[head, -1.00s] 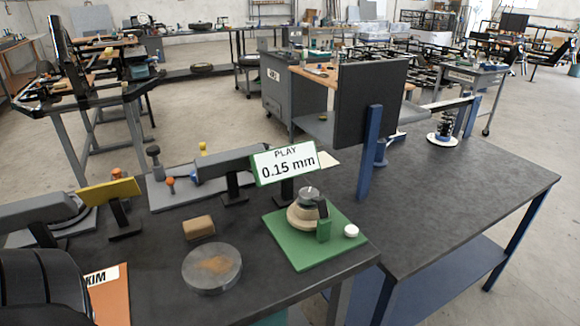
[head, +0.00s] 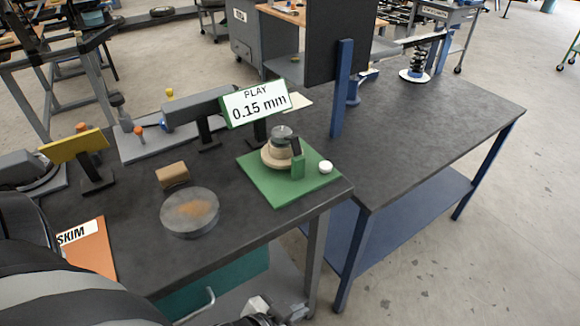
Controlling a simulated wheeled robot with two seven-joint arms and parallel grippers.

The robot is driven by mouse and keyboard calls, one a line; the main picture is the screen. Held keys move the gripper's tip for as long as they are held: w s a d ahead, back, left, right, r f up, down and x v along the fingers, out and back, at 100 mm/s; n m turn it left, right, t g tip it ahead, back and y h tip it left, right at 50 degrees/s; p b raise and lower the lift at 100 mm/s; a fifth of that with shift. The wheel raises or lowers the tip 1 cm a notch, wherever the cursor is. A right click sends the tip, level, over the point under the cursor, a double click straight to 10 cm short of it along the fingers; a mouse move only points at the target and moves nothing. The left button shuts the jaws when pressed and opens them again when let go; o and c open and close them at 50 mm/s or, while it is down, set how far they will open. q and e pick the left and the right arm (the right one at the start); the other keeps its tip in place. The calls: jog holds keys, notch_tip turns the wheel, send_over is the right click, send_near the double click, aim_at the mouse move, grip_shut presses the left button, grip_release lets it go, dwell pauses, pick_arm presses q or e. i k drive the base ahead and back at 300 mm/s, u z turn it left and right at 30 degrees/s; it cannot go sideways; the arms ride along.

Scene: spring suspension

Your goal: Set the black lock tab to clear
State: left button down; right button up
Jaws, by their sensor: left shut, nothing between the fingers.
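The black lock tab (head: 296,146) stands upright on a small green block (head: 298,168), beside a round tan and grey part (head: 279,152) on the green plate (head: 268,190). A sign on a stand behind it, "PLAY 0.15 mm" (head: 256,103), faces me. My left arm enters from the bottom left. My left gripper (head: 280,310) shows at the bottom edge, partly cut off, shut and empty. It is below and in front of the bench edge, well apart from the tab. My right gripper is out of view.
A white round button (head: 326,167) sits on the plate's right side. A grey disc (head: 190,211), a brown block (head: 172,174) and an orange SKIM board (head: 88,250) lie to the left. A dark panel on a blue post (head: 341,90) stands behind. The right table (head: 430,130) is mostly bare.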

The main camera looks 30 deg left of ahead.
aim_at(295, 145)
jog(key=u, duration=0.45)
jog(key=k, duration=0.7)
jog(key=u, duration=0.25)
